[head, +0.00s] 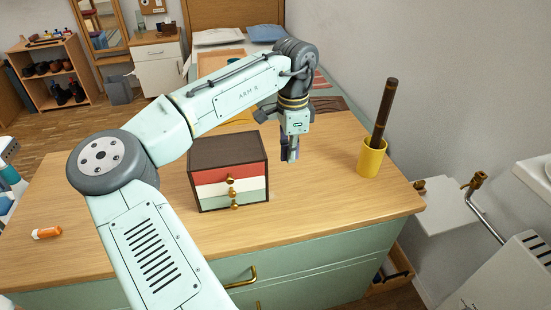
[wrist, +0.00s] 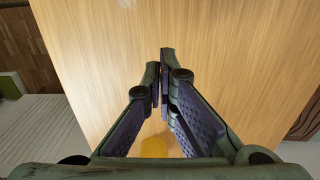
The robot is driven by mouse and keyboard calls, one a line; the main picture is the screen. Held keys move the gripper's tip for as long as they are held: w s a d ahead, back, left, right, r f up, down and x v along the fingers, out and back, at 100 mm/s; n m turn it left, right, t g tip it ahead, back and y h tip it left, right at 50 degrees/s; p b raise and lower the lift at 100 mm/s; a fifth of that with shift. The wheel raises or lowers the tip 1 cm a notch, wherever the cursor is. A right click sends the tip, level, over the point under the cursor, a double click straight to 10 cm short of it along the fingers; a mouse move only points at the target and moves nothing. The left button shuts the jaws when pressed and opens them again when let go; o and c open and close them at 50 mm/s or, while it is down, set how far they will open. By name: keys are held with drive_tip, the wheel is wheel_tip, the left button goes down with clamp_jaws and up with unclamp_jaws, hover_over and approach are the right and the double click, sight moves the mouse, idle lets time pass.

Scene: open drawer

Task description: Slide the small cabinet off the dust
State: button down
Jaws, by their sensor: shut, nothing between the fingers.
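The small cabinet (head: 228,152) stands upright on the wooden top, with a dark brown case and red, white and pale green drawer fronts with brass knobs. Its drawers look shut. My gripper (head: 290,158) points down just right of the cabinet, apart from it, low over the top. In the wrist view my gripper (wrist: 160,70) has its fingertips together with nothing between them. The cabinet is not recognisable in the wrist view. I cannot make out any dust; the surface under and behind the cabinet is hidden.
A yellow cup (head: 371,159) holding a dark brown stick (head: 385,112) stands right of my gripper. An orange-and-white tube (head: 46,233) lies at the far left. The wooden top (head: 330,205) is clear between the cabinet, the cup and the front edge. A wall rises at right.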

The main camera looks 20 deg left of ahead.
drive_tip(key=shift+f, duration=0.95)
drive_tip(key=s+a, duration=0.1)
drive_tip(key=s+a+p, duration=0.1)
drive_tip(key=shift+a, duration=0.4)
drive_tip(key=shift+s+a+f, duration=0.1)
drive_tip(key=shift+a, duration=0.15)
